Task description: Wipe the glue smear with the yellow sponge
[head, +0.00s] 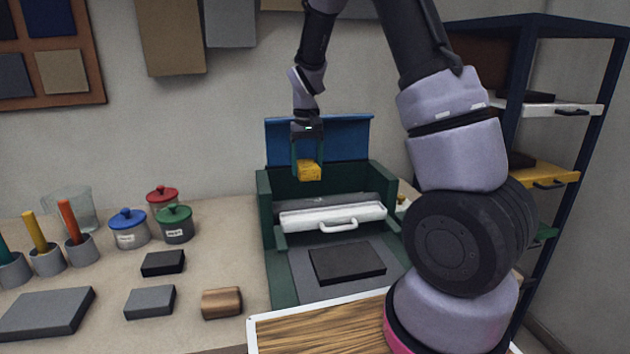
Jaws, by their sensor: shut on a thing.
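My gripper (307,158) is shut on the yellow sponge (309,172). It holds the sponge in the air in front of the raised blue panel (345,138) of the dark green machine (265,205), above its white bar with a handle (310,217). The sponge is apart from the surfaces below. I cannot make out a glue smear in this view. Part of the bench on the right is hidden by my arm.
Jars with blue (128,218), red (162,194) and green (174,215) lids stand left of the machine. A black block (163,263), a grey block (150,301) and a wooden block (221,302) lie nearer. A shelf rack (520,110) stands at right.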

